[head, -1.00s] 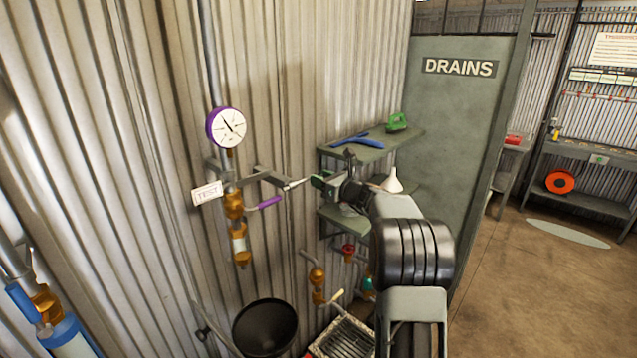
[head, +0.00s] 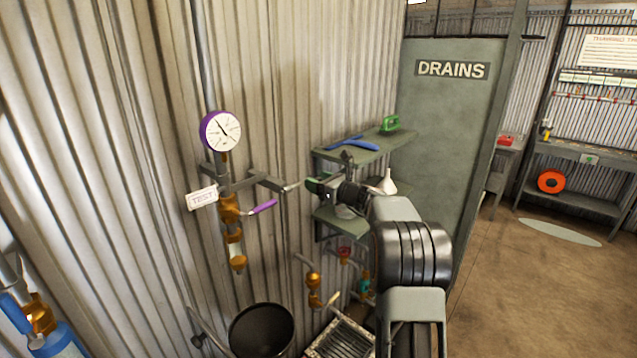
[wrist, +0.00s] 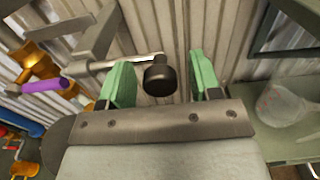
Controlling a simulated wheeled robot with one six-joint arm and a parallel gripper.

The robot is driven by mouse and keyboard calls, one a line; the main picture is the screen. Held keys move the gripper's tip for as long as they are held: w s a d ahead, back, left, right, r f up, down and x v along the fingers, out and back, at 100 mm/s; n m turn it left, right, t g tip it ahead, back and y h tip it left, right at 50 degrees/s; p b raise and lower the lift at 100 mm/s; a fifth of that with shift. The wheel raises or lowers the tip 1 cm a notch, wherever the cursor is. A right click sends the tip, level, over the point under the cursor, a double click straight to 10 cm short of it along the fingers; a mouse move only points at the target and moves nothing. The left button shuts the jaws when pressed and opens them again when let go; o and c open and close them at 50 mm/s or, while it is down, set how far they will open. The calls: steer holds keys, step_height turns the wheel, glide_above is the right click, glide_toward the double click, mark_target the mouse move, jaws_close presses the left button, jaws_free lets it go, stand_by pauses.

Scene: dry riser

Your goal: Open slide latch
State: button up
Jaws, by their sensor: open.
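A bare metal rod (wrist: 130,61) with a black knob (wrist: 160,75) on its end, apparently the slide latch, runs from a grey bracket (wrist: 97,35) on the corrugated wall. My gripper (wrist: 163,78) is open, its two green fingers on either side of the knob in the wrist view. A gap shows between the knob and each finger; I cannot tell how deep the knob sits between them. In the head view, the rod (head: 292,187) ends at my gripper (head: 313,188), which hides the knob.
A purple-handled valve (head: 263,206) and a purple-rimmed gauge (head: 220,132) are left of the gripper. A black bucket (head: 262,330) is below. Open floor lies right.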

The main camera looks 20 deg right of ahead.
steer(key=b+v, duration=0.4)
steer(key=v, duration=0.9)
steer(key=shift+s, duration=0.35)
steer(key=shift+d, duration=0.1)
steer(key=s+a+f+n+g+h, duration=0.1)
steer(key=s+a+f+n+g, duration=0.25)
steer(key=f+n, duration=0.25)
steer(key=s+a+f+n+g+h, duration=0.1)
steer(key=s+a+f+n+g, duration=0.2)
steer(key=s+f+n+g, duration=0.25)
steer(key=s+a+f+n+g+h, duration=0.2)
steer(key=s+a+n+h, duration=0.4)
steer(key=s+a+n, duration=0.7)
steer(key=shift+s+a+f+n+g, duration=0.25)
steer(key=shift+s+f+n, duration=0.35)
steer(key=shift+s+n, duration=1.75)
